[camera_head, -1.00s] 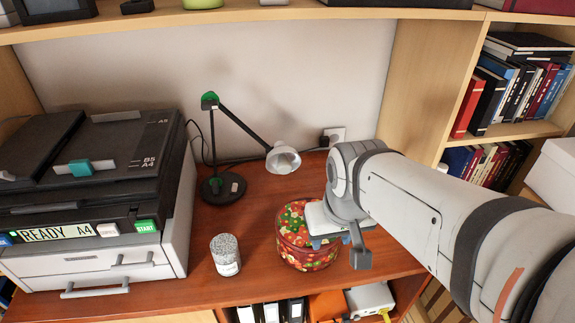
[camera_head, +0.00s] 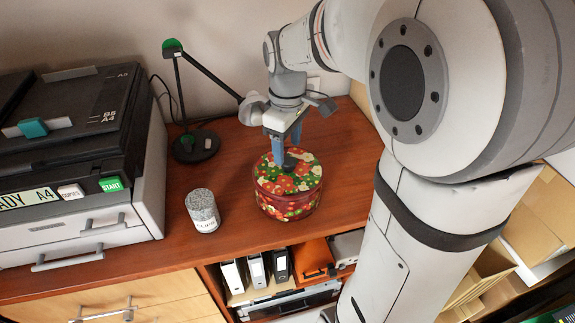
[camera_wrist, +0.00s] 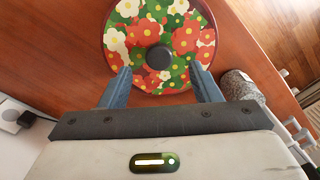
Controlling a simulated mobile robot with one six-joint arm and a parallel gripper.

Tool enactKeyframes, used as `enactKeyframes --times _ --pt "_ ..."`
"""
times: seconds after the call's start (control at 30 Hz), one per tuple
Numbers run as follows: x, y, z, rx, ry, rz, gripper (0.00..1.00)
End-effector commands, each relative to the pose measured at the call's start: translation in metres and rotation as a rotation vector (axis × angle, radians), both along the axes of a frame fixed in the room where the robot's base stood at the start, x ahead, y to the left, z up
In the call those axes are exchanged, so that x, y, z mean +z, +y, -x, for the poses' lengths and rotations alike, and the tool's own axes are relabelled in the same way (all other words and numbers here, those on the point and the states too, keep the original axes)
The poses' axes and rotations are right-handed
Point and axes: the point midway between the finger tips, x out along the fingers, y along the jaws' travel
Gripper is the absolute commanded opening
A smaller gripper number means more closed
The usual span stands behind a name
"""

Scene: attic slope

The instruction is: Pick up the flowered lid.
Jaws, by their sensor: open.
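The flowered lid (camera_head: 304,179) is round, with red, white and green flowers and a dark round knob (camera_wrist: 159,57) at its middle. It sits on a dark red round tin (camera_head: 287,209) on the wooden desk. My gripper (camera_head: 283,162) points down over the lid, its two blue fingers close to the knob. In the wrist view my gripper (camera_wrist: 161,83) is open, with one finger on each side below the knob and nothing between them. I cannot tell whether the fingertips touch the lid.
A grey speckled jar (camera_head: 203,211) stands left of the tin. A black desk lamp (camera_head: 195,146) stands behind, and a large printer (camera_head: 85,160) fills the left. The desk's front edge (camera_head: 240,256) lies close before the tin, above a shelf with binders (camera_head: 257,270).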

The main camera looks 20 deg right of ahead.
Motion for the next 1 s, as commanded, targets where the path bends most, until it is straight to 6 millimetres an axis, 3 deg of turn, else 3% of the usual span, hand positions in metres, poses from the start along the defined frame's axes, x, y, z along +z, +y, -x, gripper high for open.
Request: enactKeyframes --times 0.2,0.53,1.0 --pt "-0.033 -0.001 0.001 -0.002 0.003 0.000 0.57" --pt "-0.039 -0.001 0.000 -0.002 -0.002 -0.001 0.56" --pt "-0.039 -0.001 0.001 -0.001 -0.002 -0.001 0.18"
